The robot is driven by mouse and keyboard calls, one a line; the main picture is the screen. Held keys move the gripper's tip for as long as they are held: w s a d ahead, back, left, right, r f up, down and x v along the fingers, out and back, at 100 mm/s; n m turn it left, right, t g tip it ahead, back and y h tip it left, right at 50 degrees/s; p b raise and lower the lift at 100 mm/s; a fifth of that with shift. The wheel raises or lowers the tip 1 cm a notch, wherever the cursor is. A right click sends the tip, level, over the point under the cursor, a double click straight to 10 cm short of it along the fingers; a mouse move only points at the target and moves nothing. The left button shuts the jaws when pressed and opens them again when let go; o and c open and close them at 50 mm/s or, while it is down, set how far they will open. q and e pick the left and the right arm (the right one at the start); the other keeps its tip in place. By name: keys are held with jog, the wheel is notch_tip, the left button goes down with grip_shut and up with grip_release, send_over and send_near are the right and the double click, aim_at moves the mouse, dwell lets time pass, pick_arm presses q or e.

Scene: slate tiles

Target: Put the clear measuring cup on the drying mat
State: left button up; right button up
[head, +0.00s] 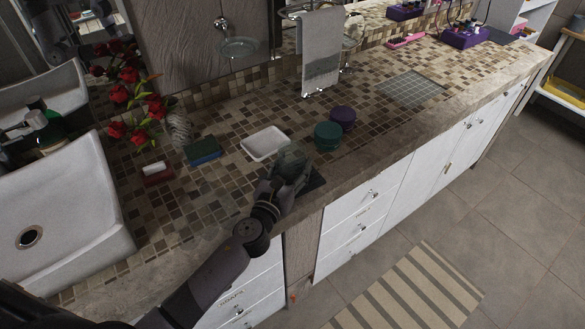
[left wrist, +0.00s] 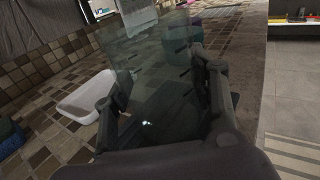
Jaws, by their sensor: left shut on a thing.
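The clear measuring cup (head: 293,158) is see-through, smoky grey and hard to make out against the counter. My left gripper (head: 284,178) is shut on it near the counter's front edge. In the left wrist view the cup (left wrist: 155,65) stands between the two fingers of my left gripper (left wrist: 165,100). I cannot tell whether its base touches the counter. A flat grey mat with a fine grid (head: 410,88), which looks like the drying mat, lies bare farther right on the counter. My right gripper is not in view.
A white dish (head: 265,143) sits just behind the cup. A green tub (head: 327,136) and a purple tub (head: 343,117) stand to its right. The counter between the tubs and the grey mat is clear.

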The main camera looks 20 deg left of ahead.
pick_arm(q)
jog(key=shift+r, duration=0.1)
jog(key=o, duration=1.3)
jog(key=shift+o, duration=0.3)
jog(key=shift+s, duration=0.1)
jog(key=s, duration=0.3)
jog(key=s+b, duration=0.1)
jog(key=s, duration=0.3)
jog(key=s+a+b, duration=0.1)
jog(key=s, duration=0.2)
jog(key=shift+s, duration=0.35)
jog(key=shift+s+a, duration=0.1)
jog(key=shift+s, duration=0.45)
